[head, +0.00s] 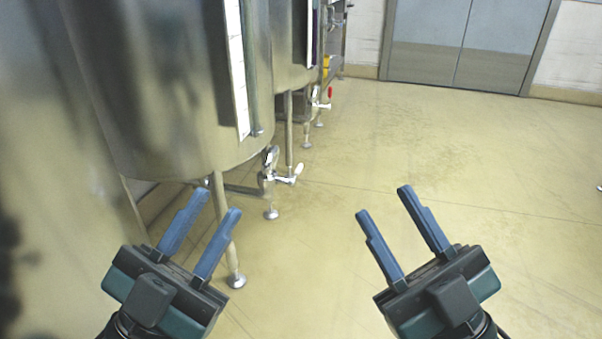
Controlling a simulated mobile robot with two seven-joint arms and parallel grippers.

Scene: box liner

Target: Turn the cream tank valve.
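A white-handled valve (288,176) sits low on the pipe under the large steel tank (170,90). A second valve with a red handle (330,92) shows farther back under another tank (290,45). I cannot tell from colour which one is the cream tank valve. My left gripper (222,201) is open and empty, in front of the tank's legs, nearer to me than the white-handled valve and apart from it. My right gripper (383,202) is open and empty over the bare floor, right of the valves.
Steel tank legs (224,235) with round feet stand on the tan floor at left. Grey double doors (460,45) are in the back wall. The floor (450,160) in the middle and right is clear.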

